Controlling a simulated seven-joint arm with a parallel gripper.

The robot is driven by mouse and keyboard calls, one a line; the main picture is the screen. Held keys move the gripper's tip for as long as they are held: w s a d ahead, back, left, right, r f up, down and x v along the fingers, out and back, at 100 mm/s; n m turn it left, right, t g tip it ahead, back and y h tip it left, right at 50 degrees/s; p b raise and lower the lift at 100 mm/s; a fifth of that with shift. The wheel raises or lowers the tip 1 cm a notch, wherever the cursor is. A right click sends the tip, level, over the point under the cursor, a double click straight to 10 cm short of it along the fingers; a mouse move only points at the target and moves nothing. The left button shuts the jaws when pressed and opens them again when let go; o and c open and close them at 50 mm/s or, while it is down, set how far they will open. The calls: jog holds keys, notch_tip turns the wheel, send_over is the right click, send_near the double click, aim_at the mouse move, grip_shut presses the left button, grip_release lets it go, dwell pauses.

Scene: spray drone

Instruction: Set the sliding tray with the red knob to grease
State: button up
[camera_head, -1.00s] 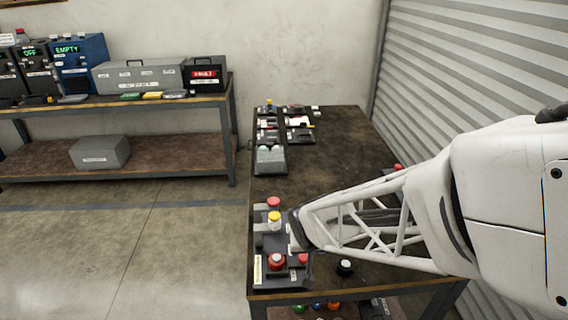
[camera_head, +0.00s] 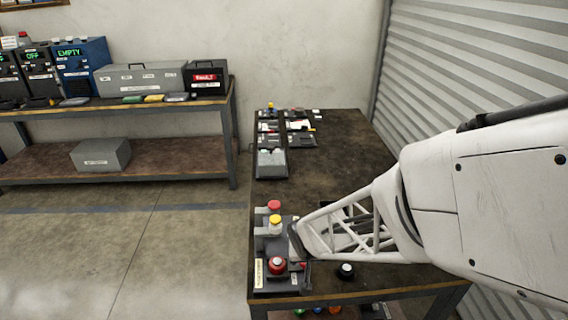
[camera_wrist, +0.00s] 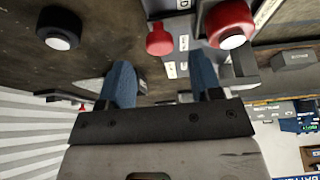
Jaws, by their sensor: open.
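In the head view a dark device panel (camera_head: 290,281) lies at the near left end of the table. A large round red knob (camera_head: 277,265) is on it. A smaller red knob (camera_wrist: 160,40) shows in the wrist view beside a pale labelled strip (camera_wrist: 184,43); its label is too small to read. My gripper (camera_wrist: 163,88) is open, its two blue fingers apart with nothing clearly held between them. The small red knob lies beyond the fingertips, apart from them. In the head view my arm hides the fingertips and part of the panel.
A yellow knob (camera_head: 275,220) and another red one (camera_head: 274,206) stand at the panel's far side. A black knob with a white top (camera_head: 345,270) is to the right. More devices (camera_head: 271,163) sit at the table's far end. The middle of the table is fairly clear.

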aim_at(288, 265)
jog(key=shift+x, duration=1.75)
grip_shut()
